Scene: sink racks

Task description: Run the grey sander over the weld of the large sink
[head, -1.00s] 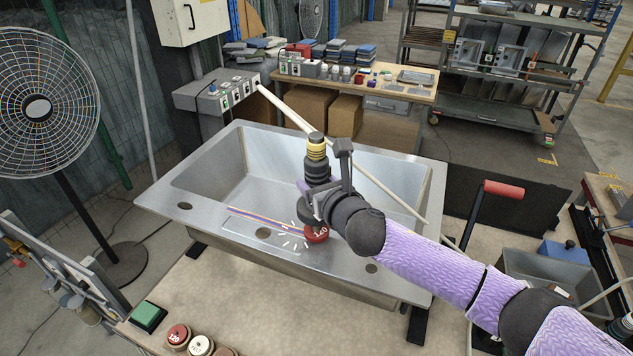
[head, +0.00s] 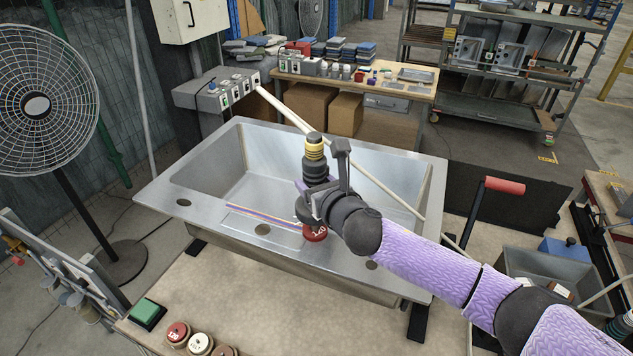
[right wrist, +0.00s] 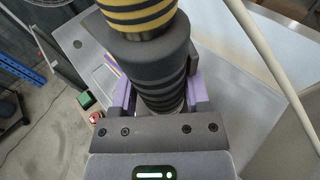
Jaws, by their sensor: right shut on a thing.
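The large steel sink (head: 165,197) lies in front of me on dark supports. Its weld (head: 262,216) shows as a thin purple and orange line on the front deck. My right gripper (head: 318,200) is shut on the grey sander (head: 315,168), which stands upright with yellow and black rings at its top. The sander's red disc (head: 315,234) is at the right end of the weld line; I cannot tell whether it touches the steel. In the right wrist view the sander (right wrist: 160,65) sits between the purple fingers of the gripper (right wrist: 160,100). My left gripper is not in view.
A pale hose (head: 370,170) runs from the socket box (head: 225,92) over the sink behind the sander. A red-handled lever (head: 503,186) and a grey bin (head: 545,265) stand at the right.

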